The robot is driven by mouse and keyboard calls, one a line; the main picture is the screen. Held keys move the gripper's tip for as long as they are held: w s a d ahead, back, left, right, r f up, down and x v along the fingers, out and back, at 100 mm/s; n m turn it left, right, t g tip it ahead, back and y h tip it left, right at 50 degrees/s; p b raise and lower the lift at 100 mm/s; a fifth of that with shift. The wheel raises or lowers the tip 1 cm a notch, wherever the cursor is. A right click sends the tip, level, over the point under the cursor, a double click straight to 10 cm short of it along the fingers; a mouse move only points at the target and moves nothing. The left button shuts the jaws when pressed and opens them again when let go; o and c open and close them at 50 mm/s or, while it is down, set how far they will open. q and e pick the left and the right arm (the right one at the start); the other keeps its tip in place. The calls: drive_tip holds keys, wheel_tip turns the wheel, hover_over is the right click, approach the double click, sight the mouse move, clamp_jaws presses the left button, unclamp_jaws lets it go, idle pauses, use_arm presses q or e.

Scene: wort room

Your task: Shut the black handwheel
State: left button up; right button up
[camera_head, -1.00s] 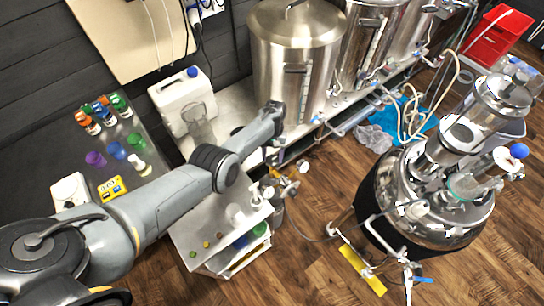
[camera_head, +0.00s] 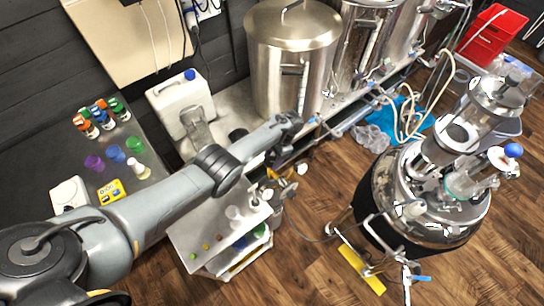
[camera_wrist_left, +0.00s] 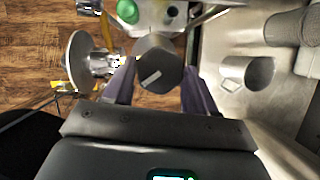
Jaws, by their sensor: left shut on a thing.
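The black handwheel (camera_wrist_left: 160,62) shows in the left wrist view as a round dark knob with a short white mark on its face. My left gripper (camera_wrist_left: 158,84) has one finger on each side of it and is shut on it. In the head view my left arm reaches in from the left, and its wrist bends down beside the steel kettles, near small yellow and white fittings. The gripper's fingertips and the handwheel are too small and covered to make out there. My right gripper is in neither view.
A steel cup (camera_wrist_left: 246,72) stands to the right. The large kettle (camera_head: 290,75) stands behind my wrist, and a small white cart (camera_head: 195,238) stands below my forearm.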

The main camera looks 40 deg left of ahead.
use_arm(q)
drive_tip(key=m+p, duration=0.1)
drive_tip(key=m+t+y, duration=0.1)
drive_tip(key=m, duration=0.1)
drive_tip(key=shift+s+d+r+m+p, duration=0.1)
drive_tip(key=shift+d+m+p, duration=0.05)
drive_tip(key=shift+m+p, duration=0.2)
drive_tip(key=shift+s+d+m+t+y+p, duration=0.1)
drive_tip(key=shift+m+t+y+p, duration=0.25)
drive_tip(key=shift+m, duration=0.55)
drive_tip(key=shift+m+t+y+p, duration=0.1)
drive_tip(key=shift+m+y+p, duration=0.15)
drive_tip(key=shift+m+p, duration=0.45)
drive_tip(key=shift+m, duration=0.35)
drive_tip(key=o, duration=1)
drive_tip(key=shift+o, duration=0.2)
